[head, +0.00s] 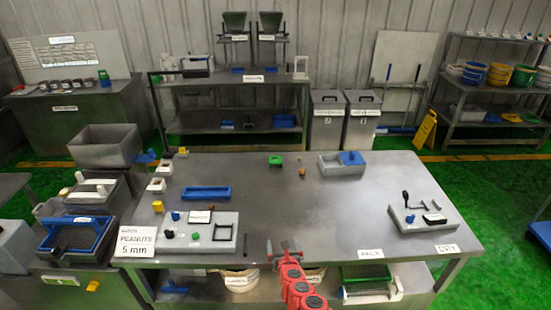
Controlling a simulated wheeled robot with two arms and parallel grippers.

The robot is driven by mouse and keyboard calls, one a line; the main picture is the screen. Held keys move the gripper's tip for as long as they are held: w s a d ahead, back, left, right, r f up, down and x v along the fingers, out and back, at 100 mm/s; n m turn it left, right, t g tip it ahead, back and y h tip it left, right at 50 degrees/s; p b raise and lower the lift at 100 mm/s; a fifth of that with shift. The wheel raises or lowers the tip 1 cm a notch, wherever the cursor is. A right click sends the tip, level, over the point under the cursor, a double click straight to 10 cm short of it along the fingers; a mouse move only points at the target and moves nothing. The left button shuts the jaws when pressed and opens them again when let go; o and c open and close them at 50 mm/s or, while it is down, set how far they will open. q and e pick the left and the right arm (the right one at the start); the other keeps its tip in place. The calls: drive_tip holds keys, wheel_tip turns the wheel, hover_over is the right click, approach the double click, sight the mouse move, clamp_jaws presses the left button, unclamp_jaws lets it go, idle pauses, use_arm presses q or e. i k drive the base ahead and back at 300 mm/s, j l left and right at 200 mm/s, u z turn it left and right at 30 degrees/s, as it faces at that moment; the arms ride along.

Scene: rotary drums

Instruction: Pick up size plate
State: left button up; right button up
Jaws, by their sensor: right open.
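My right gripper (284,246) is open and appears empty above the front edge of the steel table (330,215), at the end of my red arm. No part is clearly marked as the size plate, so I cannot tell which piece it is. A grey panel (199,233) to the left of my gripper carries a small black square frame (223,232), a green knob and other small parts. A blue-rimmed tray with a dark mesh (75,236) sits at the far left. My left gripper is out of view.
A blue tray (206,193) lies behind the grey panel. A second grey block (424,218) with black handles stands at the right. A grey box with a blue part (342,164) sits at the back. The table's middle is mostly clear.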

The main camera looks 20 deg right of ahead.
sight(271, 162)
drive_tip(key=i+l, duration=0.2)
drive_tip(key=i, duration=0.25)
drive_tip(key=i+l, duration=0.25)
drive_tip(key=i, duration=0.25)
drive_tip(key=i+l, duration=0.2)
drive_tip(key=i, duration=0.25)
